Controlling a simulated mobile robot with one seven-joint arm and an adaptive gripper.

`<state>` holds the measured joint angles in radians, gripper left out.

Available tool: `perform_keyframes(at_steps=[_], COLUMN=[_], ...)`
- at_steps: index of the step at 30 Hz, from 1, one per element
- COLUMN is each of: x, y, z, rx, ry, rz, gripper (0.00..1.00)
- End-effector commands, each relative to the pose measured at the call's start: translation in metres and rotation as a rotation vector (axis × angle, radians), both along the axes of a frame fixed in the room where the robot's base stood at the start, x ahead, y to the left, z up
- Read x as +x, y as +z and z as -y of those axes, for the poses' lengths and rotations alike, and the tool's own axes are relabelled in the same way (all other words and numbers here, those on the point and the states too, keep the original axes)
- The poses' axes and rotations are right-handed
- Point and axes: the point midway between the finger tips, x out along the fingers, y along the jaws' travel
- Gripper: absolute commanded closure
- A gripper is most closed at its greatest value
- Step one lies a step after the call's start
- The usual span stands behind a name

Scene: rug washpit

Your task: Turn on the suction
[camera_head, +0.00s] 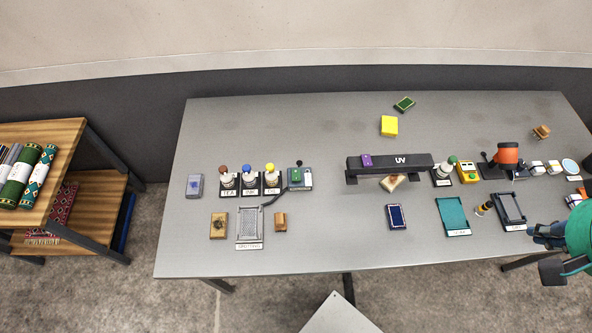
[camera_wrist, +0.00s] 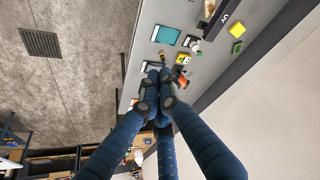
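A small green-grey box (camera_head: 300,177) with a dark knob or lever on top stands at the back left of the table in the head view. A dark hose runs from it toward a grey spotting tray (camera_head: 250,224). Its label is too small to read, and I cannot tell whether it is the suction unit or how its control is set. My gripper (camera_head: 537,236) is at the far right, by the table's front right edge, far from that box. In the wrist view its blue fingers (camera_wrist: 157,72) come together at the tips, with nothing seen between them.
Three capped bottles (camera_head: 249,181) stand left of the green-grey box. A black UV bar (camera_head: 390,163) crosses the table's middle. An orange-topped device (camera_head: 507,155), yellow box (camera_head: 467,172) and teal tray (camera_head: 453,217) lie right. A rug shelf (camera_head: 62,150) stands left.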

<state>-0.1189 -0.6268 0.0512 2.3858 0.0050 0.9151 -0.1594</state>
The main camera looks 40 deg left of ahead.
Motion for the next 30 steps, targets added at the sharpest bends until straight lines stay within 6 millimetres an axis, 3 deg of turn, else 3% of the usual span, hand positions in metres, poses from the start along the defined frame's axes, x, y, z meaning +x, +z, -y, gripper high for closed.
perform_keyframes(at_steps=[15,30], x=[0.069,0.105], y=[-0.011,-0.052], z=[-0.106,-0.235], rx=[-0.119,-0.224], ry=[0.488,0.965], rz=[-0.114,-0.203], gripper=[1.0,1.0])
